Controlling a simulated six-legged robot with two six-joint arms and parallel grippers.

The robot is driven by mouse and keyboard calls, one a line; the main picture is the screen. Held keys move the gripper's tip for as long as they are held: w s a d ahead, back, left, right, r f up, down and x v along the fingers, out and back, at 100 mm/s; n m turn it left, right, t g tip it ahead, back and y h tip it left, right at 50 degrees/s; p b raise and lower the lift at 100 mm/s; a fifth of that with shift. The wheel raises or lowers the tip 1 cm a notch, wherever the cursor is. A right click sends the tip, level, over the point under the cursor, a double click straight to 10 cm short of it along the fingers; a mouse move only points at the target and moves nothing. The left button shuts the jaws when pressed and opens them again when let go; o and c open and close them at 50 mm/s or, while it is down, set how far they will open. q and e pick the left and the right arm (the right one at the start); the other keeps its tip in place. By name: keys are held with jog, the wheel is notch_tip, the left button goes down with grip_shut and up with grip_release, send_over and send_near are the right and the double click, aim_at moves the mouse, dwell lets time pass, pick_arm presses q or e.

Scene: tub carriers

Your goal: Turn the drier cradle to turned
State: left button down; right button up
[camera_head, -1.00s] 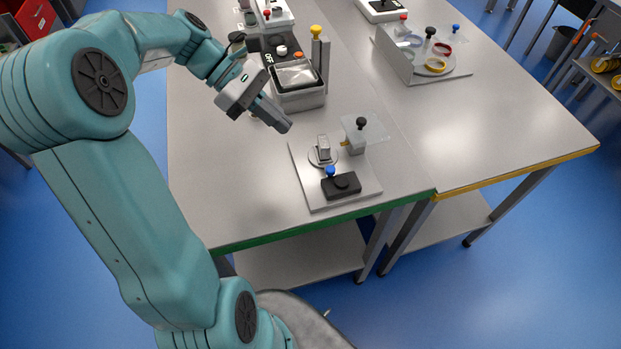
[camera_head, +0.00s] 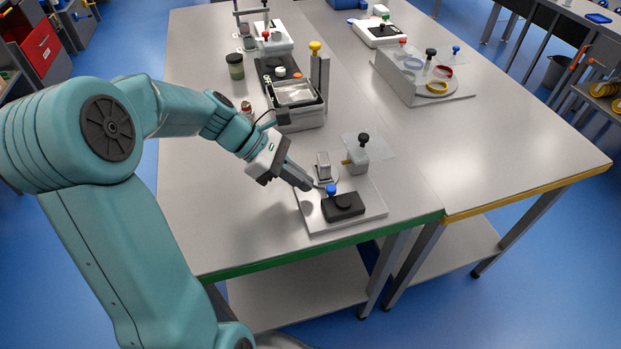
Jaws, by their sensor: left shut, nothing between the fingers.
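What looks like the drier cradle, a small upright grey block (camera_head: 323,166) on a round disc, stands on a light metal plate (camera_head: 371,207) near the table's green front edge. A blue knob (camera_head: 331,188) and a black block (camera_head: 344,207) with a round top are just in front of it. A grey post with a black knob (camera_head: 357,160) and a clear panel stand behind it to the right. My left gripper (camera_head: 306,184) is shut and empty, its tips close to the left of the disc; I cannot tell whether they touch it. My right gripper is not in view.
A black and grey machine (camera_head: 298,117) with a yellow-knobbed post stands behind the plate. A dark-lidded jar (camera_head: 235,67) is at its left. A grey fixture with coloured rings (camera_head: 437,87) is at the back right. The right tabletop (camera_head: 480,150) is mostly clear.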

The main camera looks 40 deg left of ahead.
pick_arm(q)
jog(key=shift+w+d+r, duration=0.1)
jog(key=shift+w+d, duration=0.5)
jog(key=shift+d, duration=0.35)
jog(key=shift+w+d+r+p, duration=0.2)
jog(key=shift+w+d+p, duration=0.1)
jog(key=shift+d+p, duration=0.3)
jog(key=shift+f, duration=0.15)
jog(key=shift+d, duration=0.1)
jog(key=shift+s, duration=0.1)
